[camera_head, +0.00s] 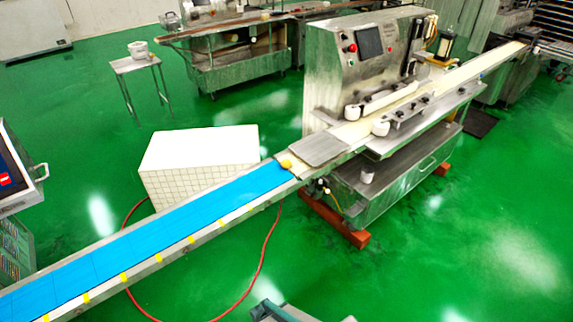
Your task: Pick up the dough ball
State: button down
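A small yellow-orange rounded thing, which looks like the dough ball (286,164), sits at the far upper end of the blue conveyor belt (150,235). It lies close to where the belt meets the steel plate of the machine. No gripper fingers can be made out in this view. A grey part at the bottom edge seems to belong to my arm, well below and apart from the ball.
The steel encrusting machine (345,75) stands behind the belt's end, with its own pale belt (470,70) running to the upper right. A white tiled box (200,150) stands behind the blue belt. A red hose (262,262) lies on the green floor. The front right floor is clear.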

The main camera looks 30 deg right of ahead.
jog(key=c, duration=0.5)
grip_release()
jog(key=shift+c, duration=0.2)
